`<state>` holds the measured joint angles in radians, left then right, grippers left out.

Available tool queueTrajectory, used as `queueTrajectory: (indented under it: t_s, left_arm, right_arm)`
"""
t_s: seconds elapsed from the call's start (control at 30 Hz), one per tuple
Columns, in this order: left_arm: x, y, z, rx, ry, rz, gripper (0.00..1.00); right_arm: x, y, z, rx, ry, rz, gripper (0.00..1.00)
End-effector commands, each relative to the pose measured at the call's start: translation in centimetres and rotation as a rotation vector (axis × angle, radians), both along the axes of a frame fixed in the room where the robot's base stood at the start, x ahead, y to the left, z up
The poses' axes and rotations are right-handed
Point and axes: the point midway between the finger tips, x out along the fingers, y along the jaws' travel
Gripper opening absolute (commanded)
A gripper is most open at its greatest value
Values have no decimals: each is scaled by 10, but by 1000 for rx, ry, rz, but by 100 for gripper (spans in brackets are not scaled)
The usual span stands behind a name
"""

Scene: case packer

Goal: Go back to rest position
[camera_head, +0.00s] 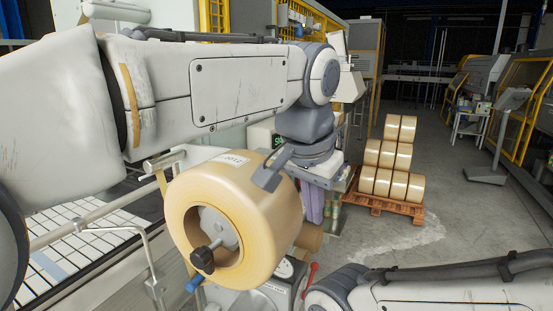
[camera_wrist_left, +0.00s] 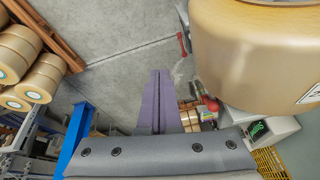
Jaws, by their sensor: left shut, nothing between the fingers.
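My left arm reaches across from the left in the head view. My left gripper (camera_head: 313,214) points down just right of a big tape roll (camera_head: 215,188) on a machine spindle. Its purple fingers show in the wrist view (camera_wrist_left: 158,78), pressed together with nothing between them. The tape roll also fills the upper right of the wrist view (camera_wrist_left: 252,52). The fingers look apart from the roll. Part of my right arm (camera_head: 440,292) lies along the bottom right of the head view; its gripper is out of frame.
A wooden pallet (camera_head: 384,203) with several stacked tape rolls (camera_head: 391,155) stands on the floor behind and to the right. A red-handled lever (camera_head: 311,275) is below the roll. A conveyor (camera_head: 70,255) lies at left. The concrete floor at right is open.

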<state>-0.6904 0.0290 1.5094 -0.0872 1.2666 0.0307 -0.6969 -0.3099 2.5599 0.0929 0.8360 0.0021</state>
Motion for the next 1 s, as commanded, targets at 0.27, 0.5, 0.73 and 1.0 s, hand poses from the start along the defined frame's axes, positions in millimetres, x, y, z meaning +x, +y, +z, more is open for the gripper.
queueTrajectory:
  t_s: [0.27, 0.5, 0.73, 1.0]
  left_arm:
    - [-66, 32, -106, 21, 135, -16, 0]
    - [-147, 82, -207, 40, 262, 2, 0]
    - [-185, 107, -247, 53, 314, 21, 0]
    - [-188, 109, -249, 54, 317, 22, 0]
  right_arm:
    - [0, 0, -17, 0, 0, 1, 50]
    - [0, 0, -29, 0, 0, 1, 50]
    - [0, 0, -32, 0, 0, 1, 50]
    - [0, 0, -32, 0, 0, 1, 50]
